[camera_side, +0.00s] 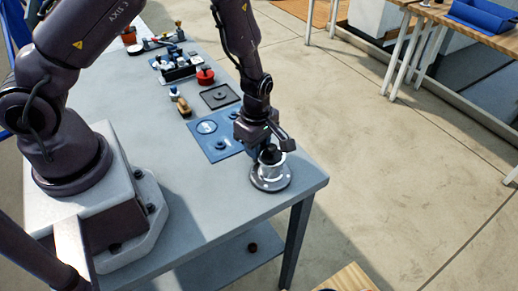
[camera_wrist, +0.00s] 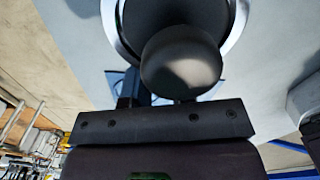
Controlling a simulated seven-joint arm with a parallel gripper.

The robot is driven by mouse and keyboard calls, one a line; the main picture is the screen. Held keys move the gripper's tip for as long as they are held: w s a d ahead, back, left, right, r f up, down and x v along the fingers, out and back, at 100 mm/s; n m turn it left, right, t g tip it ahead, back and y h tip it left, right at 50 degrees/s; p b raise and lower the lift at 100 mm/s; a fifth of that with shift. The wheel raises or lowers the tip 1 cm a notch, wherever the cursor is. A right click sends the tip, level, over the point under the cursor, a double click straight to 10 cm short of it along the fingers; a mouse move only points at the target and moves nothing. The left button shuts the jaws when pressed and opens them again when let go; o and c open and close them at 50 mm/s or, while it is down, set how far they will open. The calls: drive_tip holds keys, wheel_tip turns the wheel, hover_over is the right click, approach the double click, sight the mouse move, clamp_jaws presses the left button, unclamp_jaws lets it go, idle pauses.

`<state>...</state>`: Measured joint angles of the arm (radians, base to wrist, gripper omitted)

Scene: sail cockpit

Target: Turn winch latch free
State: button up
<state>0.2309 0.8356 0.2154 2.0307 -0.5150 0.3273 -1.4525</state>
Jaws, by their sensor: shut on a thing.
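The winch (camera_side: 271,181) stands upright near the right end of the grey table, with a wide silver base, a drum and a dark top. My gripper (camera_side: 263,150) is above its top, reaching down from the arm. The wrist view shows a dark rounded knob (camera_wrist: 181,62), which I take as the winch latch, in front of the dark top with its silver ring (camera_wrist: 236,28). My gripper is shut on this knob. One finger shows left of the knob; the knob and the gripper body hide most of the grip. I cannot tell the latch's angle.
A blue mat (camera_side: 218,150) with a round mark lies left of the winch. Beyond it are a dark square plate (camera_side: 219,96), a red pot (camera_side: 205,76) and several small items. The table's front and right edges are close to the winch.

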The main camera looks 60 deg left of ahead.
drive_tip(key=n, duration=0.3)
drive_tip(key=shift+s+d+n, duration=0.1)
drive_tip(key=shift+d+n, duration=0.05)
drive_tip(key=shift+n, duration=0.25)
drive_tip(key=n, duration=0.2)
drive_tip(key=shift+n, duration=1.2)
drive_tip(key=n, duration=0.4)
drive_tip(key=o, duration=0.5)
drive_tip(key=shift+r, duration=0.1)
drive_tip(key=shift+r, duration=3.4)
